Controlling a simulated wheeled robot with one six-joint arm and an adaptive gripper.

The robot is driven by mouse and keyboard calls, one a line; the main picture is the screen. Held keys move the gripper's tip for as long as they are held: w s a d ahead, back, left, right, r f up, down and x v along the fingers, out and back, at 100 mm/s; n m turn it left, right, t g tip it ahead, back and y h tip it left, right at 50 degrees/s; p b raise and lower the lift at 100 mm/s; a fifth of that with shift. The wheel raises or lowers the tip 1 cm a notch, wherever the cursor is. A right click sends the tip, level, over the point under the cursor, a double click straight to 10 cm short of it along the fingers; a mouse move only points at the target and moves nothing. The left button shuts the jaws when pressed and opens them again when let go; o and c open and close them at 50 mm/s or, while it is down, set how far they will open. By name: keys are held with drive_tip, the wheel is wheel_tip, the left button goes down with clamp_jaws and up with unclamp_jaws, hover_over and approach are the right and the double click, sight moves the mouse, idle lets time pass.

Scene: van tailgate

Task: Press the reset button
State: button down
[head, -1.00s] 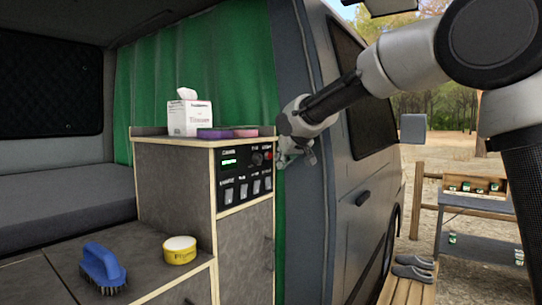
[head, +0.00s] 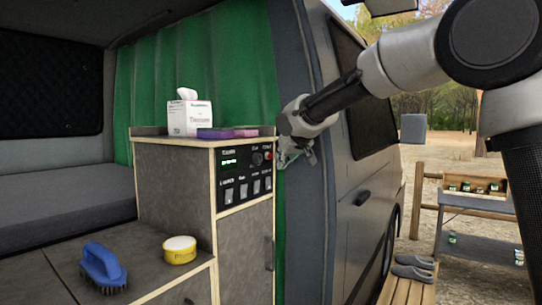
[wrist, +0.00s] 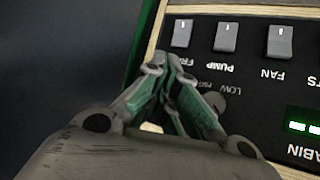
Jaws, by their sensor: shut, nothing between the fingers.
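The black control panel (head: 245,174) is on the upper front of the cabinet. A small red button (head: 268,156) sits at its upper right, beside a dark knob; its label is too small to read. My gripper (head: 283,160) is shut and empty, just right of the red button and close to the panel's right edge. In the wrist view the shut fingertips (wrist: 172,64) lie in front of the panel (wrist: 270,75), near the wooden edge. The red button does not show there; the gripper covers that part. I cannot tell whether the fingers touch the panel.
Several rocker switches (wrist: 225,38) and a green display (wrist: 303,128) are close to the fingers. A tissue box (head: 189,117) and a purple item (head: 215,133) stand on the cabinet. A blue brush (head: 102,267) and a yellow tin (head: 179,250) lie lower left. The van door (head: 360,210) is at right.

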drive_tip(key=shift+w+a+f, duration=0.1)
drive_tip(key=shift+w+a, duration=0.2)
drive_tip(key=shift+a, duration=0.05)
drive_tip(key=shift+w+a, duration=0.25)
drive_tip(key=shift+a, duration=0.15)
idle(0.9)
drive_tip(key=shift+d, duration=0.1)
drive_tip(key=shift+s+d, duration=0.5)
drive_tip(key=shift+d, duration=0.15)
drive_tip(key=shift+s+d, duration=0.45)
drive_tip(key=shift+d, duration=0.25)
drive_tip(key=shift+s+d, duration=0.45)
drive_tip(key=shift+d, duration=0.25)
drive_tip(key=shift+s+d, duration=0.45)
drive_tip(key=shift+d, duration=0.25)
